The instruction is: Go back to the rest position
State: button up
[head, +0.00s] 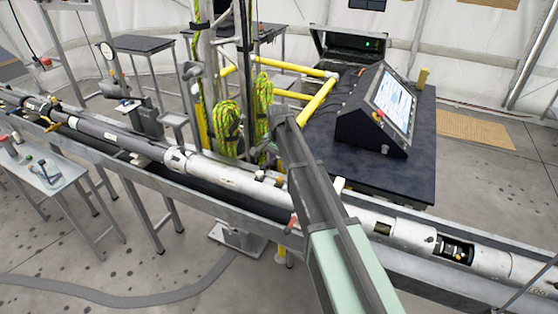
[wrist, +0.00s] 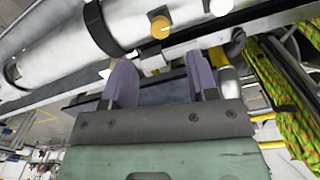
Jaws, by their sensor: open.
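My gripper (wrist: 160,72) shows in the wrist view as two purple fingers standing apart with nothing held between them. A white tube (wrist: 160,20) with an orange knob (wrist: 160,27) and a dark band lies just beyond the fingertips; I cannot tell whether they touch it. In the head view my arm reaches up from the bottom centre across the long white tube (head: 235,180). The fingers cannot be made out there.
The tube lies along a grey rail trough (head: 145,185). Behind it stand a mast with yellow-green rope coils (head: 228,125) and a dark table (head: 405,170) with a control console (head: 378,108). A small side table (head: 45,178) is at left. Open floor (head: 120,270) lies in front.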

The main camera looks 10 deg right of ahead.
notch_tip(320, 180, up, 3)
jog(key=shift+r+p, duration=0.1)
jog(key=shift+p, duration=0.6)
jog(key=s+f+n+b, duration=0.3)
jog(key=s, duration=0.7)
jog(key=s+f+n+b, duration=0.3)
jog(key=s+f+b, duration=0.1)
jog(key=s, duration=0.5)
jog(key=s+f+n+b, duration=0.3)
jog(key=s+n, duration=0.1)
jog(key=s, duration=0.6)
jog(key=shift+s+a+f, duration=0.15)
jog(key=shift+s+f, duration=0.1)
jog(key=shift+s, duration=0.1)
